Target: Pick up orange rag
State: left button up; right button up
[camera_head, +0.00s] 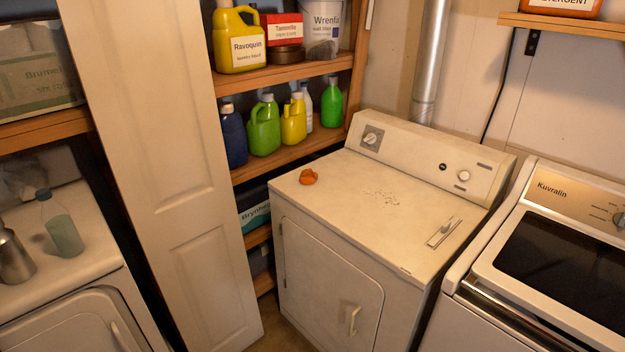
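Neither of my grippers shows in the head view.
A folding door panel (180,170) stands left of the dryer. Shelves with several bottles, such as a green jug (264,128), rise behind it. A washer (560,255) stands at right. Another white machine (60,265) at left carries a clear bottle (62,232). The dryer top is mostly clear.

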aim_at(307, 177)
jog(key=i+j+z, duration=0.2)
jog(key=i+j, duration=0.3)
jog(key=i, duration=0.25)
jog(key=i+j+z, duration=0.2)
jog(key=i+j, duration=0.4)
jog(key=i, duration=0.5)
